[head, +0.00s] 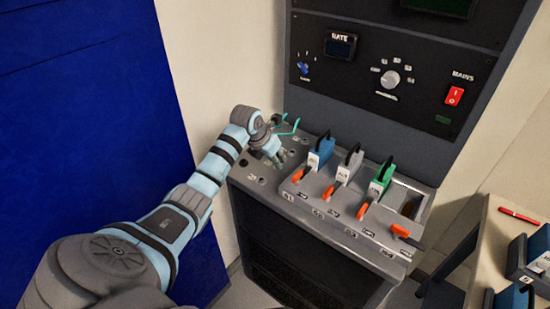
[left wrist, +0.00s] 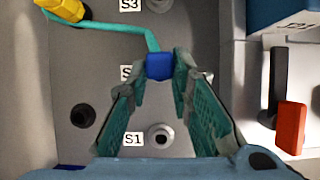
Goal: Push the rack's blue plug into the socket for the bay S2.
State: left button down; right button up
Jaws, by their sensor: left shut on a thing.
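My left gripper (left wrist: 160,72) is shut on the blue plug (left wrist: 159,66) in the left wrist view. A teal cable (left wrist: 110,27) runs from the plug to the upper left. The plug is level with a partly covered S label (left wrist: 125,72), between the S3 label (left wrist: 130,4) and the S1 label (left wrist: 133,139). The socket behind the plug is hidden, so I cannot tell how far in it sits. The S1 socket (left wrist: 160,136) is open. In the head view my left gripper (head: 275,157) is over the socket panel (head: 245,160); the plug is not clear there.
Blue (head: 321,153), grey (head: 349,165) and green (head: 381,178) modules with orange levers stand right of the panel. A yellow piece (left wrist: 62,10) is at the cable's other end. An upright control panel (head: 420,70) rises behind. A side table (head: 500,235) is at right.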

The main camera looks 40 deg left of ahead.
pick_arm(q)
jog(key=c, duration=1.3)
grip_release()
jog(key=shift+c, duration=0.2)
